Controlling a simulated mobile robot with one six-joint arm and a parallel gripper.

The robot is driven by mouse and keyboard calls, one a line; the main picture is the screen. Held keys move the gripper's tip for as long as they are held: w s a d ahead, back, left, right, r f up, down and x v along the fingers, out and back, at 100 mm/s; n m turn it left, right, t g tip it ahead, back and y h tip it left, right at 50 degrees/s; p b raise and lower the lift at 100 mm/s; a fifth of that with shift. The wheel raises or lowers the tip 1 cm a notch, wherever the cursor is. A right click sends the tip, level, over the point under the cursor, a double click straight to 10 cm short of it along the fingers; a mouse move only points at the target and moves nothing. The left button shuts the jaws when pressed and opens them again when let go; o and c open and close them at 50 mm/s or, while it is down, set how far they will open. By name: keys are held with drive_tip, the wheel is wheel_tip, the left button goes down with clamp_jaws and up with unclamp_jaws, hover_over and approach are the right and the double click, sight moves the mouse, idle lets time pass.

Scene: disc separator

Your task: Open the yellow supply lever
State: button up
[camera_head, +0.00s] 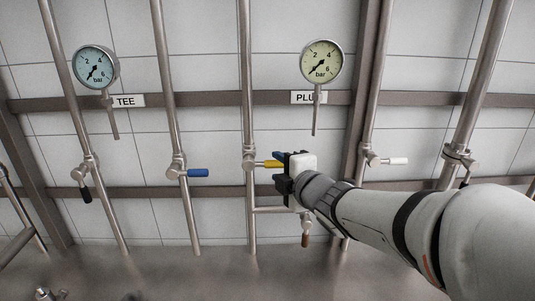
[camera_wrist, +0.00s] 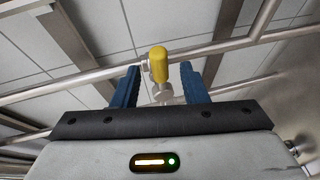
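The yellow supply lever (camera_head: 268,163) sticks out to the right from a valve on a vertical steel pipe in the head view. My gripper (camera_head: 283,174) is at the lever's right end and hides its tip there. In the wrist view the yellow lever (camera_wrist: 158,64) lies between the two blue fingers of my gripper (camera_wrist: 157,82), with a visible gap on each side. The fingers are spread apart and hold nothing. The valve body (camera_head: 249,161) shows at the lever's left end.
A blue lever (camera_head: 197,173), a black lever (camera_head: 86,194) and a white lever (camera_head: 397,161) sit on neighbouring pipes. A brown-tipped lever (camera_head: 305,240) hangs just below my gripper. Two gauges, the left (camera_head: 95,67) and the right (camera_head: 322,63), are above. Horizontal rails cross behind.

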sight(276, 165)
drive_tip(key=shift+x, duration=1.75)
drive_tip(key=shift+c, duration=0.4)
clamp_jaws()
